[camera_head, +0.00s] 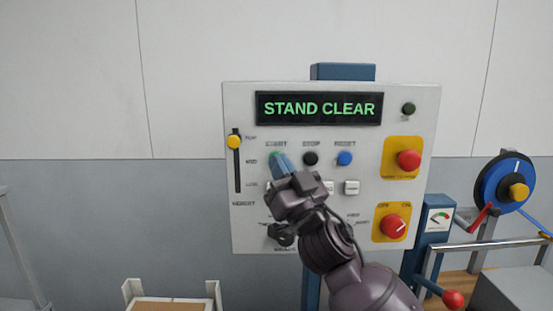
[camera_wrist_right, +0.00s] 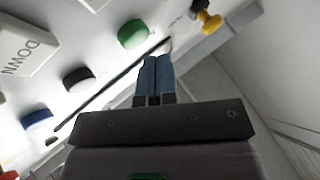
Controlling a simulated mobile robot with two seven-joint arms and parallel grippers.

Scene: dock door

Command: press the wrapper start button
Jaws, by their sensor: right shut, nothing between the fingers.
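The green START button (camera_head: 274,155) is on the white control panel (camera_head: 240,105), at the left of a row of buttons. In the head view my right gripper (camera_head: 280,163) partly covers it. The right wrist view shows the whole green button (camera_wrist_right: 133,33) just beyond and left of the blue fingertips (camera_wrist_right: 154,60). My right gripper is shut and empty, pointing at the panel. In the wrist view the tips look beside the button, not over it; I cannot tell whether they touch the panel. My left gripper is not in view.
The panel display (camera_head: 319,108) reads "STAND CLEAR". A black STOP button (camera_head: 311,158) and blue RESET button (camera_head: 344,158) sit right of START. A yellow slider knob (camera_head: 234,142) is at left. A red emergency button (camera_head: 409,160) and red rotary switch (camera_head: 393,227) are at right.

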